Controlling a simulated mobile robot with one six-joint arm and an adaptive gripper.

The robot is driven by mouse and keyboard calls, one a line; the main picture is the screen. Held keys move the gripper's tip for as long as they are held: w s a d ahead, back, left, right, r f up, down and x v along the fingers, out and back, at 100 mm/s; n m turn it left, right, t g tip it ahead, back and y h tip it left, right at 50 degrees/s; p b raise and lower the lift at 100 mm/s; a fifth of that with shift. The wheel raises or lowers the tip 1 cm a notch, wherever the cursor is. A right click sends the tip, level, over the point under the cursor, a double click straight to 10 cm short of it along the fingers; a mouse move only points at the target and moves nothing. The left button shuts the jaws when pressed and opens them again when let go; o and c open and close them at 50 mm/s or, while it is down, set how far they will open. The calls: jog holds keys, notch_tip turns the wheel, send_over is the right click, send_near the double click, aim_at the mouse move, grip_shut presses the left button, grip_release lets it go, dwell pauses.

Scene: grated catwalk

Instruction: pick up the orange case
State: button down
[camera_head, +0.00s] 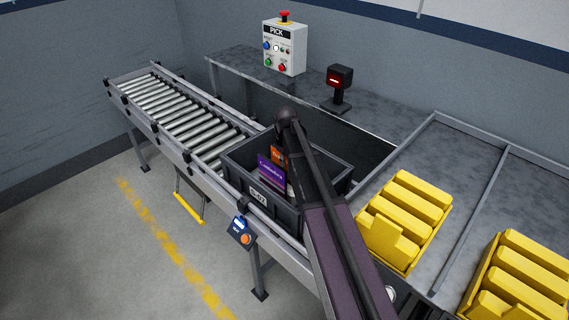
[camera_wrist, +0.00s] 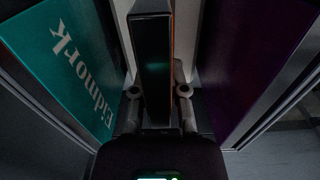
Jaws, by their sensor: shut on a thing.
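The orange case (camera_head: 278,154) is in the dark grey tote (camera_head: 233,180), behind a purple box (camera_head: 270,172) and partly hidden by my arm. In the wrist view my gripper (camera_wrist: 153,45) is down among the boxes, shut on the orange case. Only a thin orange strip of the case (camera_wrist: 172,42) shows beside the dark finger, which hides most of it. A teal box (camera_wrist: 72,60) is close on the left and the purple box (camera_wrist: 243,60) on the right. The head view hides my fingertips behind my arm.
The tote sits at the end of a roller conveyor (camera_head: 185,117). Yellow bins (camera_head: 405,222) stand on the metal bench to the right. A control box (camera_head: 284,48) and a scanner (camera_head: 340,85) are at the back. The conveyor rollers are clear.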

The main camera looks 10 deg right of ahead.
jog(key=shift+r+p, duration=4.6)
jog(key=shift+r, duration=0.15)
jog(key=shift+w+r, duration=0.1)
notch_tip(320, 180, up, 12)
jog(key=p, duration=1.2)
